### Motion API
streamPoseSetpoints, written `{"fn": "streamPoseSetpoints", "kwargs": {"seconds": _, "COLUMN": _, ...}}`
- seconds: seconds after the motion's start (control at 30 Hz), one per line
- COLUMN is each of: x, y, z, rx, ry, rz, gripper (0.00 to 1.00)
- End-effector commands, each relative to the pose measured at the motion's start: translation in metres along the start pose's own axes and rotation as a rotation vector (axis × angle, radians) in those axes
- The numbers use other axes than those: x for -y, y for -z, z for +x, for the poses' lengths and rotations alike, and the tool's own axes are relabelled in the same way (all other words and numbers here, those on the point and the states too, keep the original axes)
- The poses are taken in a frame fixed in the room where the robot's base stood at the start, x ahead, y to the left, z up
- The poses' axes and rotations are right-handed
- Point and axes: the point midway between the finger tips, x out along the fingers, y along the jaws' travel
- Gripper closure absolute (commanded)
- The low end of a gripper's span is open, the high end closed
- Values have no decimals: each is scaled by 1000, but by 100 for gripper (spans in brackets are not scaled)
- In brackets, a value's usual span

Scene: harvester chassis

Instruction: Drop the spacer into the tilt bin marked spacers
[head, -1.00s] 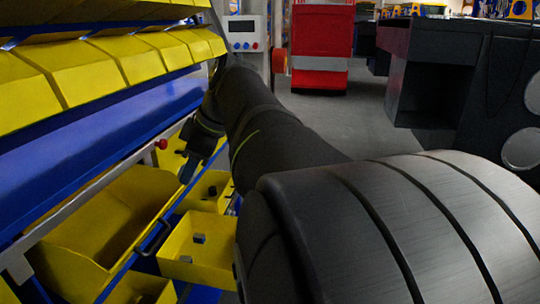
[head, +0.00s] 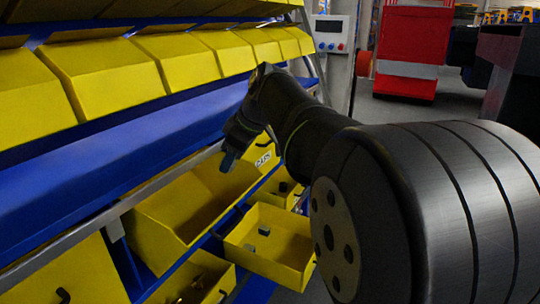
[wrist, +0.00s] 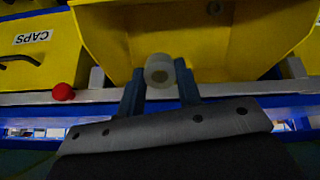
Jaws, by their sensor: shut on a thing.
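My gripper (head: 229,161) hangs over the right part of a large open yellow tilt bin (head: 160,238) in the head view. In the wrist view my gripper (wrist: 158,84) is shut on the spacer (wrist: 158,68), a pale short cylinder with a hole. The spacer is held between the two fingertips, in front of an open yellow bin (wrist: 105,35). No label on that bin can be read in these frames. The spacer cannot be made out in the head view.
A bin marked CAPS (wrist: 32,38) and a red knob (wrist: 63,92) are at left in the wrist view. A grey rail (head: 165,177) runs along the rack. A lower yellow bin (head: 262,265) holds small dark parts. Yellow bins (head: 180,60) line the upper row.

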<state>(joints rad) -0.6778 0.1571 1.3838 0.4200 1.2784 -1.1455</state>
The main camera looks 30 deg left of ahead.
Motion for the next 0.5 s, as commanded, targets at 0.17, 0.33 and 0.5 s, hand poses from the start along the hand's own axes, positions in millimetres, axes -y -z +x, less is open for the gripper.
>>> {"fn": "streamPoseSetpoints", "kwargs": {"seconds": 0.17, "x": -1, "y": 4, "z": 5, "rx": 0, "ry": 0, "rz": 0, "gripper": 93}}
{"fn": "streamPoseSetpoints", "kwargs": {"seconds": 0.33, "x": -1, "y": 5, "z": 5, "rx": 0, "ry": 0, "rz": 0, "gripper": 93}}
{"fn": "streamPoseSetpoints", "kwargs": {"seconds": 0.5, "x": -1, "y": 5, "z": 5, "rx": 0, "ry": 0, "rz": 0, "gripper": 57}}
